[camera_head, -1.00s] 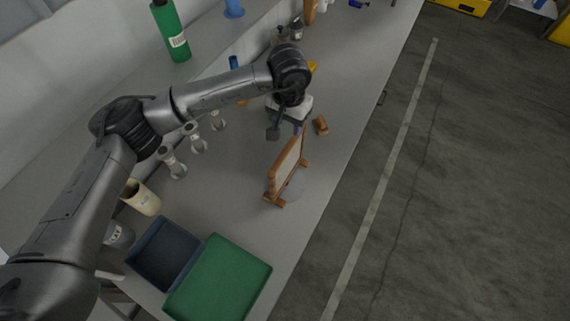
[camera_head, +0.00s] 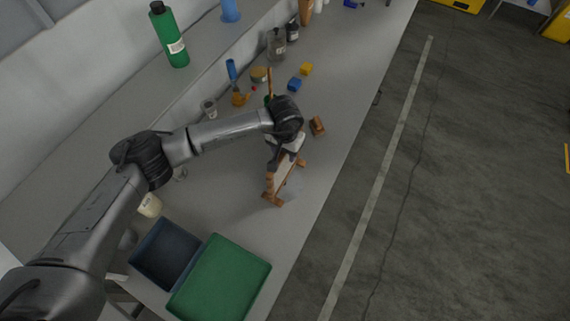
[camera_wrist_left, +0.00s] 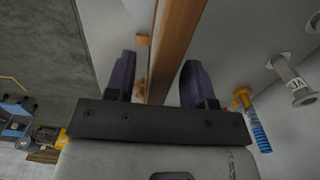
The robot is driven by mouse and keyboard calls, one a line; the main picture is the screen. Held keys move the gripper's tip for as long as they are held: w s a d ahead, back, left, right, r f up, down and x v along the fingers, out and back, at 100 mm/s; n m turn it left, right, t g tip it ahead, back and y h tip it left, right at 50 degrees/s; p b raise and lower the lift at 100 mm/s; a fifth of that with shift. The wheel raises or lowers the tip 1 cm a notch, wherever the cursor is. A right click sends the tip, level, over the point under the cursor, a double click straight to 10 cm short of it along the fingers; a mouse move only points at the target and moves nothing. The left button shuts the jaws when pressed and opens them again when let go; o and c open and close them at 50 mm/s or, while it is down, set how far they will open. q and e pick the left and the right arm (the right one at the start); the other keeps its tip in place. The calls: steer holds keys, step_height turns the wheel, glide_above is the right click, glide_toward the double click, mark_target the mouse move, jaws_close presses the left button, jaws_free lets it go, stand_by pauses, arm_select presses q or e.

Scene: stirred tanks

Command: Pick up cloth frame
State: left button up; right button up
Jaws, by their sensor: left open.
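The cloth frame (camera_head: 285,178), a wooden frame with a pale cloth panel on small feet, stands upright on the grey bench. My left gripper (camera_head: 273,158) is at its upper part, and my wrist hides some of it in the head view. In the left wrist view, a wooden bar of the frame (camera_wrist_left: 174,45) runs between the two open dark purple fingers (camera_wrist_left: 156,75). A gap shows beside the bar on the right finger's side; contact with the left finger is unclear. My right gripper is not in view.
A green tray (camera_head: 222,280) and a dark blue tray (camera_head: 165,253) sit at the bench's near end. A small wooden block (camera_head: 318,126) lies beyond the frame. Blue (camera_head: 294,84) and yellow (camera_head: 306,69) blocks and bottles stand farther back. The bench's right edge is close.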

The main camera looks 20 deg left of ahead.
arm_select(q)
steer(key=shift+f, duration=0.8)
jaws_close()
